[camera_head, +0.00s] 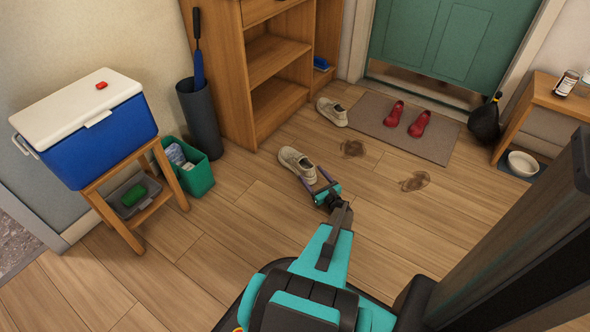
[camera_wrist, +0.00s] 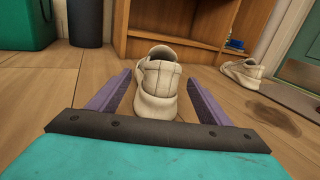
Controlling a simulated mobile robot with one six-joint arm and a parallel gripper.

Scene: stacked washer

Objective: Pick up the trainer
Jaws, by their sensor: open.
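A beige trainer (camera_head: 296,163) lies on the wooden floor in the middle of the head view, and it also shows in the wrist view (camera_wrist: 158,80). A second similar trainer (camera_head: 332,111) lies farther back by the mat, at the right of the wrist view (camera_wrist: 243,72). My gripper (camera_head: 315,178) is open and low over the floor. Its two purple fingers (camera_wrist: 157,90) stand on either side of the near trainer's closest end, with gaps visible. The undersides of the fingers are hidden.
A wooden shelf unit (camera_head: 245,75) stands behind the trainers. A mat (camera_head: 375,125) with red shoes (camera_head: 419,124) lies before the green door (camera_head: 440,35). A green bin (camera_head: 199,178) and a stool (camera_head: 106,205) with a cooler (camera_head: 100,140) stand left. Floor around the near trainer is clear.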

